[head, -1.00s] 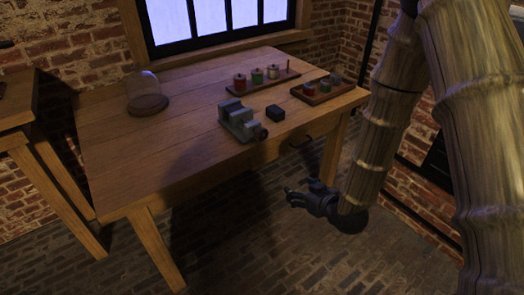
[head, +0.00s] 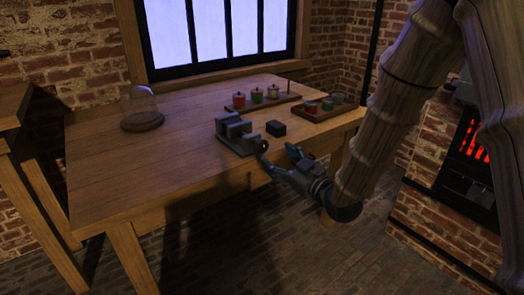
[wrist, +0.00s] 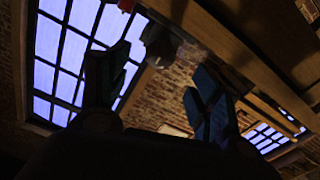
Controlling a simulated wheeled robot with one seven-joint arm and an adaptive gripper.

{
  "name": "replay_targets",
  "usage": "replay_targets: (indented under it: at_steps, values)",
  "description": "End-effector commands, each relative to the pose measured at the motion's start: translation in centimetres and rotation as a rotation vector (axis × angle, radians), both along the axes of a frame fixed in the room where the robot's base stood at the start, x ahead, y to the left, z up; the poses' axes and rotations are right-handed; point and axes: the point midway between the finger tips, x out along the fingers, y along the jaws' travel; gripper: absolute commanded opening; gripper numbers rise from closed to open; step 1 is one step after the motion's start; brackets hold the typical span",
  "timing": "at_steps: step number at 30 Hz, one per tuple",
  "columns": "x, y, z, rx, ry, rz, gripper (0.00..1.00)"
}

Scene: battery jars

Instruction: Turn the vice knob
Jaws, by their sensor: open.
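The grey-green vice (head: 236,136) stands near the front right edge of the wooden table. Its dark round knob (head: 261,146) faces the front edge. My gripper (head: 279,160) is open and empty at the table's front edge, just right of and below the knob. One finger overlaps the knob's lower edge in the head view; I cannot tell if they touch. In the wrist view the two fingers of my gripper (wrist: 155,90) are spread apart, and a dim grey rounded shape (wrist: 160,46) shows between them, probably the knob.
A small black block (head: 275,128) lies right of the vice. Behind are a board with several colored jars (head: 257,96) and a wooden tray (head: 318,115) with more jars. A glass dome (head: 140,105) stands at the left.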

Motion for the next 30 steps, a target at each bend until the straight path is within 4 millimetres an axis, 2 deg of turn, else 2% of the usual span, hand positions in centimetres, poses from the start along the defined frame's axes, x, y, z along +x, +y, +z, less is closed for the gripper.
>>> replay_targets:
  at_steps: [9, 15, 21, 30]
  values:
    - [4.2, 3.1, -0.2, -0.001, 0.0, 0.001, 0.64]
    - [6.2, 4.5, -0.1, 0.001, 0.001, 0.0, 0.64]
    - [7.1, 5.2, -0.1, 0.0, 0.001, 0.0, 0.64]
    - [7.2, 5.3, -0.1, 0.0, 0.001, 0.0, 0.64]
